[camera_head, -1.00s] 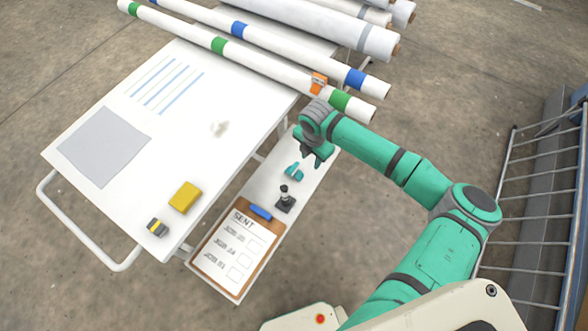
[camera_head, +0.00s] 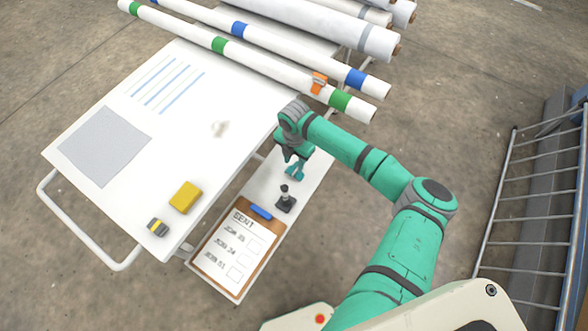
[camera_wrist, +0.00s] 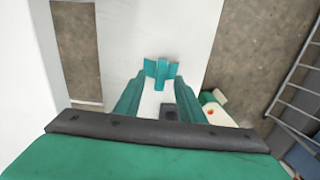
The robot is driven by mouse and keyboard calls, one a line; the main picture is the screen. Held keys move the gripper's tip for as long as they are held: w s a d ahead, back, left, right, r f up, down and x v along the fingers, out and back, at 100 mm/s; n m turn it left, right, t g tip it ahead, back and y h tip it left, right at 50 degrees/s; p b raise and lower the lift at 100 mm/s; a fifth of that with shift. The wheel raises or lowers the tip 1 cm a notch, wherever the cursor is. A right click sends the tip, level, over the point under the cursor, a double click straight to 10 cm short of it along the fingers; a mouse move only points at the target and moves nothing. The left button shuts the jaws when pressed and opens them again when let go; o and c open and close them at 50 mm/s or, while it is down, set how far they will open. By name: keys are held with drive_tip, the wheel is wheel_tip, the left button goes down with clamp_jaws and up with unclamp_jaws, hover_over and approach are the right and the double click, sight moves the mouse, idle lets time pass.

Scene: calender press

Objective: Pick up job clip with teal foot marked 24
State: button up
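The teal job clip (camera_head: 295,174) lies on the narrow white side shelf, just behind the black stamp-like piece. My gripper (camera_head: 286,162) is low over the shelf, pointing down close to the clip and partly covering it. In the wrist view, my gripper (camera_wrist: 160,83) has its two teal fingers apart, with clear space between them. The clip (camera_wrist: 161,69) shows just beyond the fingertips, roughly centred between them. I cannot tell whether the fingers touch it. The number 24 is not readable on it.
The black piece (camera_head: 286,201) stands near the clip, with the SENT clipboard (camera_head: 190,261) in front. The white table (camera_head: 205,105) edges the shelf on the left. An orange clip (camera_head: 319,83) sits on a roll. A yellow block (camera_head: 185,197) lies on the table.

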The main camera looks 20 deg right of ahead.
sight(294, 166)
wheel_tip(294, 166, down, 4)
drive_tip(key=shift+f, duration=0.1)
drive_tip(key=shift+s, duration=0.1)
clamp_jaws()
